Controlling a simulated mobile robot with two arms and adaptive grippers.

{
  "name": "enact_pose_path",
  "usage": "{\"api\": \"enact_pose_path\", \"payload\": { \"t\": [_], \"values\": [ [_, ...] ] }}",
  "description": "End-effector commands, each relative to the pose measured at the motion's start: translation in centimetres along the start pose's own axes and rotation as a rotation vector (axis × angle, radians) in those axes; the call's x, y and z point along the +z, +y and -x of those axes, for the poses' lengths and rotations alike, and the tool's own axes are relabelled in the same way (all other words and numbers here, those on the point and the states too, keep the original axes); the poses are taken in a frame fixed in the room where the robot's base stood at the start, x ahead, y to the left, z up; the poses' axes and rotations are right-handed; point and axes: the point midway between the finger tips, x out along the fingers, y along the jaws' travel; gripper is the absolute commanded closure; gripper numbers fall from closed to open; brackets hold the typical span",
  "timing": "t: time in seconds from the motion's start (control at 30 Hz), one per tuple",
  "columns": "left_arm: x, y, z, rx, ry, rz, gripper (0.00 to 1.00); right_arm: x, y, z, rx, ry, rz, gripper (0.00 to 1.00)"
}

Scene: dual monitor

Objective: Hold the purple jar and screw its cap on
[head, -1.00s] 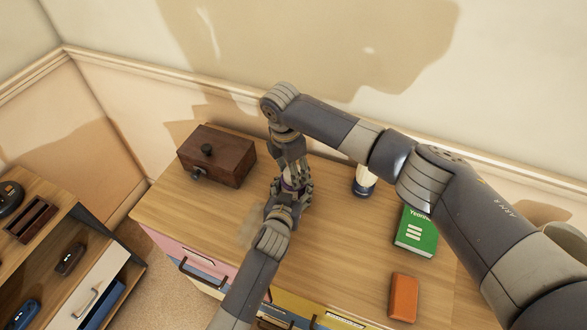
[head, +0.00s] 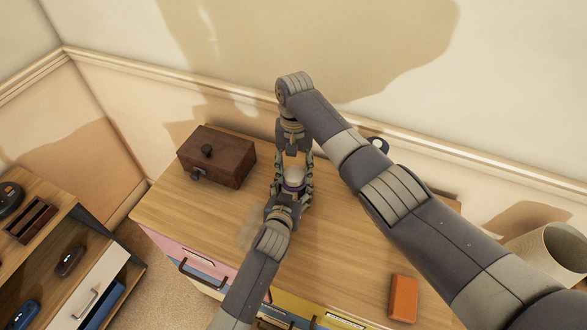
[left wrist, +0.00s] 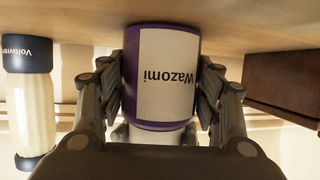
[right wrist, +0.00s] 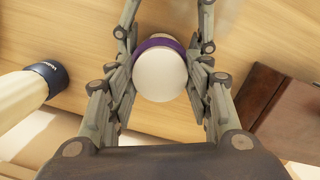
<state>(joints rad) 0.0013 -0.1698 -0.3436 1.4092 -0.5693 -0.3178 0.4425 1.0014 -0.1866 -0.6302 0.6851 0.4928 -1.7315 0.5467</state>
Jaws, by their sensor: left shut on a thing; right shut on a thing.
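The purple jar (left wrist: 193,60), with a white label reading "Wazomi", is between the fingers of my left gripper (head: 293,190), shut on it over the wooden top. In the left wrist view it appears upside down. The white cap (right wrist: 160,76) sits against the jar's purple rim; whether it is fully seated I cannot tell. My right gripper (head: 293,163) comes from above and is shut on the cap, its fingers on both sides. In the head view, the grippers face each other and partly hide the jar and cap.
A dark wooden box (head: 218,156) with a knob stands left of the jar. A cream bottle with a navy cap (left wrist: 30,100) stands on the other side, mostly behind my right arm in the head view. An orange object (head: 403,298) lies near the front. The wall is close behind.

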Motion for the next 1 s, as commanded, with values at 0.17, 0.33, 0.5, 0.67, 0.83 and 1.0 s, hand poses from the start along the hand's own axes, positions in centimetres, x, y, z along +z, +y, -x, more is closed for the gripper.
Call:
{"api": "enact_pose_path", "payload": {
  "t": [0.17, 0.33, 0.5, 0.67, 0.83, 1.0],
  "values": [
    [0.48, -0.10, 0.02, -0.002, -0.010, 0.000, 1.00, 0.05, -0.09, 0.08, -0.047, 0.000, -0.341, 0.62],
    [0.49, -0.10, 0.03, -0.002, -0.011, 0.000, 1.00, 0.03, -0.04, 0.16, -0.074, 0.002, -0.583, 0.62],
    [0.50, -0.10, 0.02, -0.002, -0.011, 0.000, 1.00, 0.00, -0.02, 0.18, -0.071, 0.002, -0.572, 0.46],
    [0.51, -0.10, 0.03, -0.002, -0.011, 0.000, 1.00, 0.02, 0.00, 0.10, -0.070, 0.002, -0.570, 0.33],
    [0.51, -0.09, 0.03, -0.002, -0.011, 0.000, 1.00, 0.03, 0.03, 0.03, -0.070, 0.001, -0.570, 0.33],
    [0.50, -0.08, 0.04, -0.002, -0.010, -0.001, 1.00, 0.06, -0.01, 0.99, -0.072, 0.004, -0.569, 0.33]
  ]
}}
